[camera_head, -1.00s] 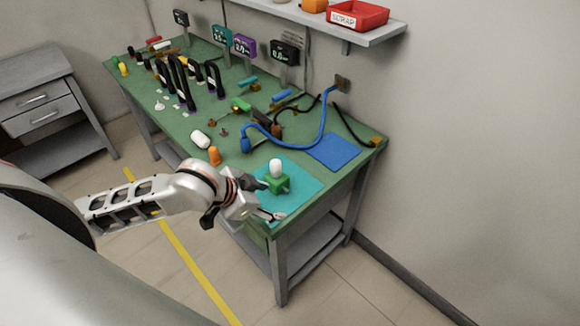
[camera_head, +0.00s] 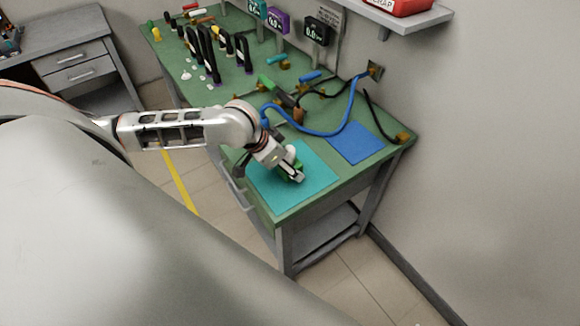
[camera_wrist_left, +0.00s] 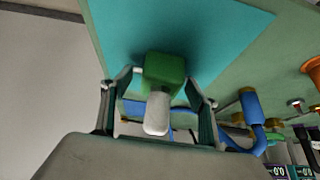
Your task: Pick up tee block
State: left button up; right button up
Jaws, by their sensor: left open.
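The tee block, a green block with a white cylinder, sits on the teal mat (camera_head: 268,197) at the near end of the bench. In the left wrist view its green part (camera_wrist_left: 164,73) and white cylinder (camera_wrist_left: 157,113) lie between the two fingers of my left gripper (camera_wrist_left: 160,84). The fingers are open, one on each side, with a gap visible beside the block. My right gripper is not in view.
A blue mat (camera_head: 356,143) lies right of the teal mat. A blue cable (camera_head: 338,128) and a black cable loop behind it. Dark upright handles (camera_head: 208,52) and several small parts stand farther along the bench. A red scrap bin (camera_head: 408,4) is on the wall shelf.

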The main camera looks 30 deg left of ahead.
pick_arm(q)
jog(key=shift+x, duration=0.85)
jog(key=shift+c, duration=0.4)
jog(key=c, duration=1.3)
jog(key=shift+r, duration=0.1)
